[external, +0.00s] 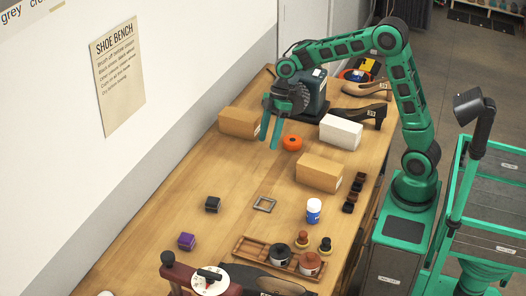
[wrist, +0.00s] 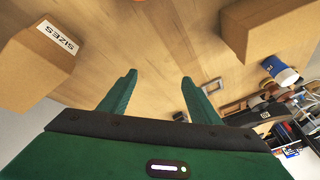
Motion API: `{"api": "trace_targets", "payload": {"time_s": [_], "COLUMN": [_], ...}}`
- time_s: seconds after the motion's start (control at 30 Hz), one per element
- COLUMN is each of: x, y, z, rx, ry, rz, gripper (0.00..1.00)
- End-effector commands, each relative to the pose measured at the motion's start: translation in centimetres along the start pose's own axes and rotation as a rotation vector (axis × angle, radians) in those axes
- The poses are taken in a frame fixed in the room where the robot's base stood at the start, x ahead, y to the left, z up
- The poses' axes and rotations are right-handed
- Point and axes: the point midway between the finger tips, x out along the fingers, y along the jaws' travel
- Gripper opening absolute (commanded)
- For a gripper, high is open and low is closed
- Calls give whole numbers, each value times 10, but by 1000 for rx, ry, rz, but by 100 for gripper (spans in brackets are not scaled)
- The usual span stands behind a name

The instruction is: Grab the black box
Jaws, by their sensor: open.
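The black box (external: 212,204) is a small dark cube on the wooden bench, left of a small grey square frame (external: 264,204). My gripper (external: 270,140) hangs above the bench farther back, fingers pointing down, well apart from the box. In the wrist view my gripper (wrist: 159,77) is open, with nothing between its two green fingers. A small dark thing (wrist: 180,116) shows low between the fingers there, partly hidden by the gripper body; it may be the black box, but I cannot be sure.
A purple box (external: 187,241) sits nearer the front. Cardboard boxes (external: 320,172) (external: 239,123), a white box (external: 341,132), an orange roll (external: 292,143) and a bottle (external: 314,211) stand around. A wooden tray (external: 243,249) holds tins. Bench around the black box is clear.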

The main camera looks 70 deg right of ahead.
Motion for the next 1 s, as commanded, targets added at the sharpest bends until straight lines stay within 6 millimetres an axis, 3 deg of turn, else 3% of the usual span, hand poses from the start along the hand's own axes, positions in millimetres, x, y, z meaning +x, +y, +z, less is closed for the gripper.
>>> {"api": "trace_targets", "payload": {"time_s": [0.2,0.5,0.7,1.0], "x": [54,106,119,132], "y": [-8,-37,-50,-62], "z": [-80,-162,-186,-196], "rx": [-290,-633,-758,-793], "ry": [135,393,527,565], "rz": [-158,-347,-411,-428], "gripper": [57,57,57,57]}}
